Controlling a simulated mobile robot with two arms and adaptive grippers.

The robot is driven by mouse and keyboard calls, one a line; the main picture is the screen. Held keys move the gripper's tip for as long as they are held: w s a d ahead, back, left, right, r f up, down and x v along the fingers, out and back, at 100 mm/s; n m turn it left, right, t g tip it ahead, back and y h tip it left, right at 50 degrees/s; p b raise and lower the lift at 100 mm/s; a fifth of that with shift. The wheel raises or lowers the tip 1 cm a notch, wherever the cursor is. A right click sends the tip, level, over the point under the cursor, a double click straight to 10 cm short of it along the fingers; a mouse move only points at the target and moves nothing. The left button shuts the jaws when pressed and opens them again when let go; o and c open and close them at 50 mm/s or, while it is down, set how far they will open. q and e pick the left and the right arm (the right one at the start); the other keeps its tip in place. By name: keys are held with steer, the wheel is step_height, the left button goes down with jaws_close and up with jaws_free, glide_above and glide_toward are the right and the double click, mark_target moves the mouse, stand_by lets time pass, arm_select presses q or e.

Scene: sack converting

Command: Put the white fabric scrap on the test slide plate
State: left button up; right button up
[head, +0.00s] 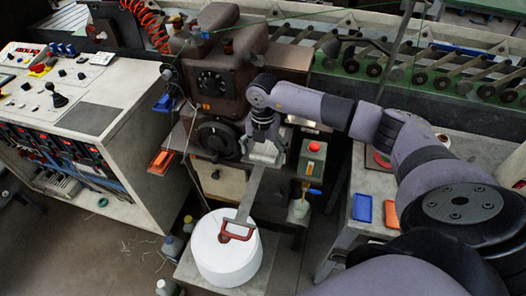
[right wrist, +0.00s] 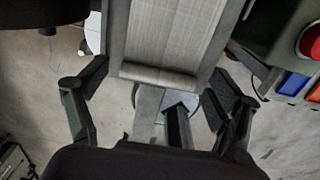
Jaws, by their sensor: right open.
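The white fabric scrap (head: 264,149) shows as a small pale patch just below my right gripper (head: 262,133) in the head view. In the right wrist view a pale woven rectangle (right wrist: 170,35) with a thick rolled near edge appears to be this scrap. It lies within the grey side edges of a flat plate (right wrist: 222,35), which looks like the test slide plate. My right gripper is open, with one finger on each side of the rolled edge and apart from it. Whether the scrap lies fully flat is unclear. My left gripper is not in view.
A grey bar (head: 250,192) runs from the plate down to a red handle (head: 236,232) over a white roll (head: 222,262). A dark machine (head: 213,80) stands close behind. A red button box (head: 314,155) and a blue tray (head: 362,207) are to the right.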

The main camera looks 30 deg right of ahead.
steer(key=shift+r, duration=0.3)
steer(key=shift+w+r, duration=0.1)
steer(key=shift+r, duration=0.25)
step_height(320, 180, up, 11)
steer(key=b, duration=0.3)
steer(key=shift+b, duration=0.4)
